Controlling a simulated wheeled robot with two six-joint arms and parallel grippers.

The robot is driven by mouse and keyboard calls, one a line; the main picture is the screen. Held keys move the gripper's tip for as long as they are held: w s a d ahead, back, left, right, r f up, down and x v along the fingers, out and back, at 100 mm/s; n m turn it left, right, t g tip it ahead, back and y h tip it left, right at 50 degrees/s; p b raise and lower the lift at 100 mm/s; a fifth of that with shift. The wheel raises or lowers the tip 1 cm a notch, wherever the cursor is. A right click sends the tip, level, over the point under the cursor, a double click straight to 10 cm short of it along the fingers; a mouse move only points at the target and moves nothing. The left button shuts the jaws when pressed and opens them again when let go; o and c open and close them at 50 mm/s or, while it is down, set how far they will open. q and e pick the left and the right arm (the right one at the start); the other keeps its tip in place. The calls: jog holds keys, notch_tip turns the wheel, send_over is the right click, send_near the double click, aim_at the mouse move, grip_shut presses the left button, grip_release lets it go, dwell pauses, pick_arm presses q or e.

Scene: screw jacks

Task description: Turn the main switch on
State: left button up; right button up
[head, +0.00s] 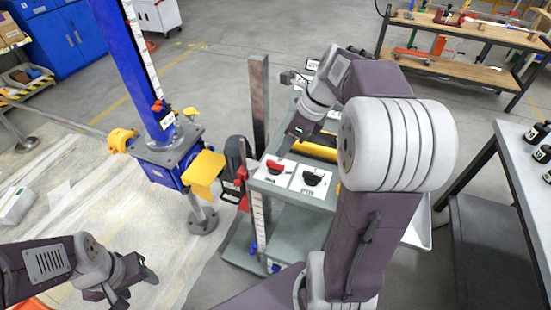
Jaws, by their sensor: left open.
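A grey control cabinet (262,187) stands in the middle of the head view. On its top a red rotary knob (275,167) sits on a white plate, and a black rotary knob (313,177) sits on another white plate to its right. The plate labels are too small to read, so I cannot tell the main switch's position. My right gripper (288,148) points down just behind the red knob, apparently apart from it; its fingers are too small and dark to judge. My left gripper (130,285) is open and empty at the lower left, away from the cabinet.
A blue screw jack (160,165) with a yellow bracket (205,172) stands left of the cabinet. A rusty post (259,100) rises behind it. A grey bench (520,160) with black bottles is at right; a wooden workbench (470,35) is at the back.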

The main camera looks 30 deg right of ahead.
aim_at(274, 162)
jog(key=b+x, duration=0.1)
jog(key=x, duration=0.6)
jog(key=shift+f, duration=0.1)
jog(key=shift+w+a+f, duration=0.15)
jog(key=shift+a+f, duration=0.05)
jog(key=shift+f, duration=0.25)
grip_shut()
